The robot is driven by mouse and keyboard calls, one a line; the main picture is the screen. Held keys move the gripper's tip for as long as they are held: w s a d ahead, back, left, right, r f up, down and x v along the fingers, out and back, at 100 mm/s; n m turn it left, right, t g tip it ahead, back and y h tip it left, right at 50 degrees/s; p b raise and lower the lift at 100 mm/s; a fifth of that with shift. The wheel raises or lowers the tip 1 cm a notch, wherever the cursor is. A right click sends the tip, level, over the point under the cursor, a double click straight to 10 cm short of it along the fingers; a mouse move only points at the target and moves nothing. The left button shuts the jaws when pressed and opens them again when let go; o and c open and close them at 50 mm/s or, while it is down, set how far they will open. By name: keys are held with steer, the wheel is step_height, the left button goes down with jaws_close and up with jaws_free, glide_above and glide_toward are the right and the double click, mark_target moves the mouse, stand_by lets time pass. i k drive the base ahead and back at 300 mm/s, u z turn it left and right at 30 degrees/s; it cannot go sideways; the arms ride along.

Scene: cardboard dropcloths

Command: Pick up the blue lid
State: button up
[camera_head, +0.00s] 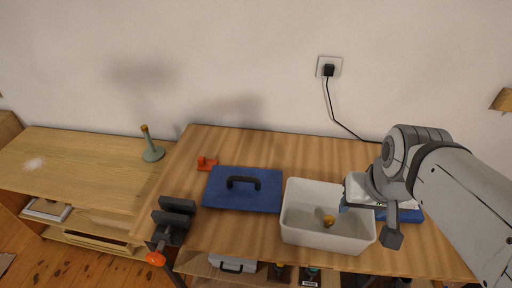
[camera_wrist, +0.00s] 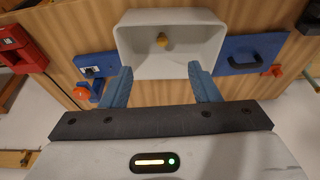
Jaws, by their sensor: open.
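The blue lid (camera_head: 245,201) is a flat blue panel with a black handle (camera_head: 243,180). It lies on the wooden workbench, left of the white bin, in the head view. In the wrist view the lid (camera_wrist: 233,48) is at the upper right, beyond the right finger and apart from it. My gripper (camera_wrist: 160,72) is open and empty, its two blue fingers spread in front of the white bin. In the head view my arm comes in from the right and mostly hides the gripper; a blue fingertip shows near the bin's right side.
The white bin (camera_head: 327,238) holds a small yellow-orange object (camera_head: 329,220). A small orange-red item (camera_head: 206,163) lies behind the lid's left corner. A dark vise-like tool (camera_head: 172,221) stands at the bench's left end. A green stand (camera_head: 152,150) is on the lower table at left.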

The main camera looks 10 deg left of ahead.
mark_target(228, 187)
steer(key=u, duration=0.05)
steer(key=k, duration=0.55)
steer(key=z, duration=2.45)
steer(key=k, duration=1.1)
steer(key=u, duration=2.35)
steer(key=i, duration=0.95)
